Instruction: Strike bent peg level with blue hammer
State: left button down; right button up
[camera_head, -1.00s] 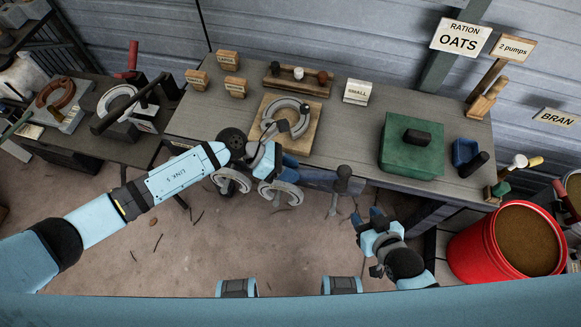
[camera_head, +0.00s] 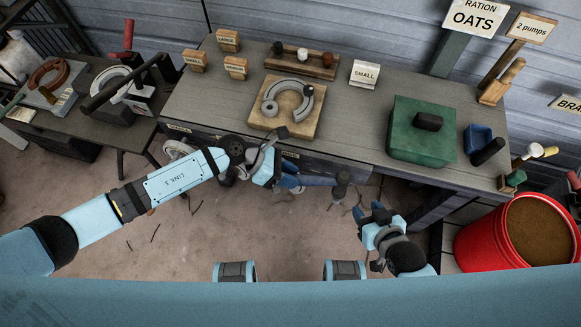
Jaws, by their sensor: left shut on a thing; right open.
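A light wooden board (camera_head: 262,121) lies on the workbench with a grey horseshoe-shaped piece (camera_head: 296,88) on it. A small round grey part (camera_head: 270,108) sits at its left end; I cannot clearly pick out the bent peg. My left gripper (camera_head: 277,176) is in front of the bench, shut on the blue handle of the hammer (camera_head: 315,181). A dark grey piece by this gripper overlaps the board's front edge. My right gripper (camera_head: 371,216) is open and empty, in front of the bench.
The workbench (camera_head: 345,125) has bare room right of the board. A red bucket (camera_head: 480,238) is at right; a second table (camera_head: 75,120) at left.

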pick_arm(q)
jog(key=shift+s+f+p, duration=0.1)
jog(key=shift+f+p, duration=0.35)
jog(key=shift+f, duration=0.05)
jog(key=shift+w+d+r+p, duration=0.1)
jog(key=shift+w+r+p, duration=0.25)
jog(key=shift+r, duration=0.4)
jog(key=shift+w+r+p, duration=0.1)
jog(key=shift+r+p, duration=0.4)
jog(key=shift+r, duration=0.25)
jog(key=shift+w+d+r+p, duration=0.1)
jog(key=shift+w+r+p, duration=0.25)
jog(key=shift+r, duration=0.4)
pick_arm(e)
jog(key=shift+w+a+r, duration=0.1)
jog(key=shift+a+r, duration=0.05)
jog(key=shift+r, duration=0.7)
pick_arm(q)
jog(key=shift+s, duration=0.1)
pick_arm(e)
jog(key=shift+w+r, duration=0.1)
jog(key=shift+r, duration=0.25)
jog(key=shift+f, duration=0.25)
pick_arm(q)
jog(key=shift+s+a+f, duration=0.1)
jog(key=shift+s+f, duration=0.25)
